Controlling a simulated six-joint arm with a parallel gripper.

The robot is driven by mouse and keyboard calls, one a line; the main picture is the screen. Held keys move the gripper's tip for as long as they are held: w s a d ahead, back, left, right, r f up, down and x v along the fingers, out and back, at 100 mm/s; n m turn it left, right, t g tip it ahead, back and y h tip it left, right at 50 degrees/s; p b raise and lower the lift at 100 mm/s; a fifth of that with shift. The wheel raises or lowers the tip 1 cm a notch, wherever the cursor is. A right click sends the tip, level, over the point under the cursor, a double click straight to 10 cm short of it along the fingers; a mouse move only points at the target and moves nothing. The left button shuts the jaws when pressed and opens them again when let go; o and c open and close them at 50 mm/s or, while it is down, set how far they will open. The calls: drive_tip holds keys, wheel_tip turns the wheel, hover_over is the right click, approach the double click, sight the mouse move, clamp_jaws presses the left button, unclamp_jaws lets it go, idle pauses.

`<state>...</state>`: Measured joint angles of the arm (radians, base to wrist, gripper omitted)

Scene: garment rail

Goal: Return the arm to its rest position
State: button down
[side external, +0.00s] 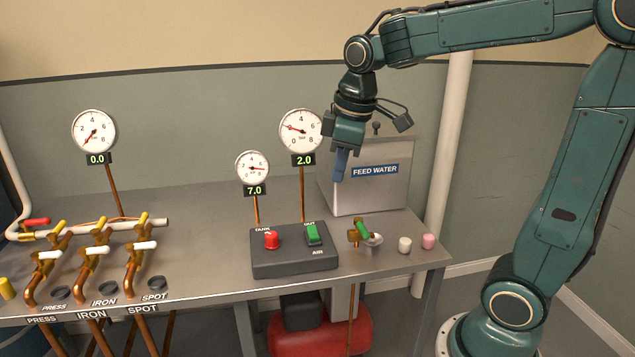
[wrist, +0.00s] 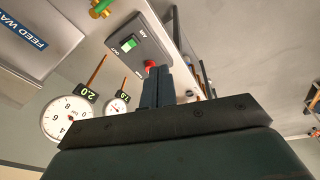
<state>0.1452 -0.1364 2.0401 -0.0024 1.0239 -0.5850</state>
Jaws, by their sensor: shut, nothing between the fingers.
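My gripper (side external: 340,166) hangs from my green arm above the back right part of the bench, fingers pointing down. It is in front of the feed water tank (side external: 394,150) and touches nothing that I can see. Its blue fingers are shut and empty. In the wrist view the gripper (wrist: 164,75) shows its fingers close together, with the air control box (wrist: 137,45) beyond them.
The steel bench (side external: 210,215) bears the air box (side external: 295,262) with red and green switches, a green-handled valve (side external: 361,231), white and pink caps (side external: 428,241), and dial gauges (side external: 301,130). Brass valves (side external: 90,265) crowd the left. A white pipe (side external: 449,140) stands behind at right.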

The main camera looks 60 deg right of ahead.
drive_tip(key=s+a+f+m+t, duration=0.1)
drive_tip(key=s+a+m+t, duration=0.2)
drive_tip(key=s, duration=1.1)
drive_tip(key=shift+s+a+f+m, duration=0.15)
drive_tip(key=shift+s+a+m, duration=0.1)
drive_tip(key=shift+a+m, duration=0.7)
drive_tip(key=shift+d, duration=0.1)
drive_tip(key=w+d+r+n+g, duration=0.1)
drive_tip(key=w+d+n, duration=0.15)
drive_tip(key=w, duration=0.45)
drive_tip(key=w+d+r+n+g, duration=0.1)
drive_tip(key=w+d+n, duration=0.15)
drive_tip(key=w, duration=0.45)
drive_tip(key=w+d+f+n+g, duration=0.1)
drive_tip(key=w+d+f+n, duration=0.1)
drive_tip(key=w+d+f, duration=0.2)
drive_tip(key=w+d+f+n+g, duration=0.1)
drive_tip(key=w+d+f, duration=0.3)
drive_tip(key=w, duration=0.4)
drive_tip(key=shift+w+d+n+h, duration=0.25)
drive_tip(key=shift+d+n+h, duration=0.05)
drive_tip(key=shift+n+h, duration=0.15)
drive_tip(key=shift+f, duration=0.1)
